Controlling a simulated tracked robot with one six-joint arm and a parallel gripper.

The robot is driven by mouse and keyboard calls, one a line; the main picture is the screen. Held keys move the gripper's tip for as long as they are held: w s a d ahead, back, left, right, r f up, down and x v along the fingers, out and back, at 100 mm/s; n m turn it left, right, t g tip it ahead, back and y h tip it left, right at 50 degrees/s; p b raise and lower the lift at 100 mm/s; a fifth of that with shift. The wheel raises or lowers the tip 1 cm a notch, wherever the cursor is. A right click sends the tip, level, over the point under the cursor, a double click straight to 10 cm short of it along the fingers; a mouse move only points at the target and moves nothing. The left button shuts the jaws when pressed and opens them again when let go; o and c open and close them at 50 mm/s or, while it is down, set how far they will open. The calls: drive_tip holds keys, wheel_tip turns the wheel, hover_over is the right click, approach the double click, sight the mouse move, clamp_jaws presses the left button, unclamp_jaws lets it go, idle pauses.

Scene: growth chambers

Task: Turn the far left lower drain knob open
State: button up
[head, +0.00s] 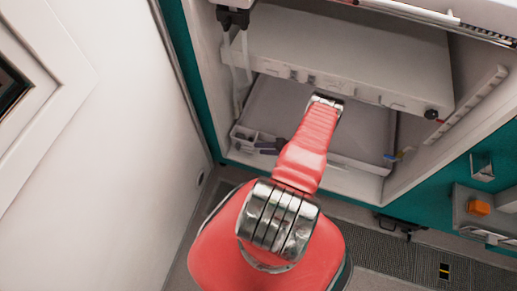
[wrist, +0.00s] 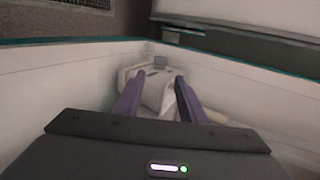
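I cannot clearly make out a drain knob. A white fitting (head: 243,134) sits in the lower left corner of the open chamber; a pale fitting with a small grey square piece (wrist: 155,80) shows ahead of my fingers in the wrist view.
A white shelf (head: 345,50) spans the chamber above my gripper, with a black knob (head: 431,114) at its right front. A blue and yellow piece (head: 398,155) is at the lower right. A white wall panel (head: 110,150) stands close on the left. An orange button (head: 479,207) is outside, right.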

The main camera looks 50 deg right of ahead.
drive_tip(key=shift+n+g, duration=0.5)
drive_tip(key=shift+g, duration=0.3)
drive_tip(key=w+r, duration=0.4)
drive_tip(key=w+d+r, duration=0.1)
drive_tip(key=w+r, duration=0.1)
drive_tip(key=r, duration=0.1)
drive_tip(key=shift+w, duration=0.25)
drive_tip(key=c, duration=0.9)
drive_tip(key=shift+a+r+h, duration=0.15)
drive_tip(key=shift+r+h, duration=0.05)
drive_tip(key=shift+h, duration=0.1)
clamp_jaws()
drive_tip(key=shift+s+a+r+g, duration=0.1)
drive_tip(key=shift+a+g, duration=0.05)
drive_tip(key=shift+g, duration=0.45)
drive_tip(key=s, duration=0.1)
drive_tip(key=s+f+g+h, duration=0.1)
drive_tip(key=s, duration=0.1)
drive_tip(key=s+a+f+m+g, duration=0.1)
drive_tip(key=shift+s+f, duration=0.2)
drive_tip(key=shift+s, duration=0.15)
